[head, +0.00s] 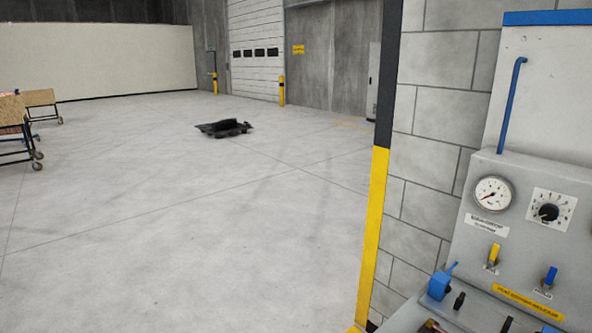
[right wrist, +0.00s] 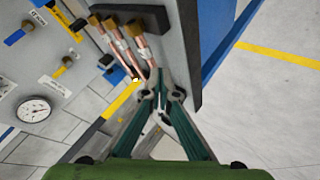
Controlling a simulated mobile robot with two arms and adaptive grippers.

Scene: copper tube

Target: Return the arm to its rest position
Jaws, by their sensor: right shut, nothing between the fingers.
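My right gripper (right wrist: 161,85) shows in the right wrist view, with its two dark green fingers drawn together at the tips and nothing held between them. Copper tubes (right wrist: 126,50) with brass ends run beside a grey panel edge, just up and left of the fingertips. The lower tube ends look close to the tips; I cannot tell whether they touch. Neither gripper shows in the head view, and my left gripper is in no view.
A grey panel with a gauge (head: 493,194), a dial (head: 549,211) and yellow and blue levers stands at the right, by a block wall (head: 432,110). A black pallet-like object (head: 223,128) lies on open floor. Carts (head: 18,128) stand far left.

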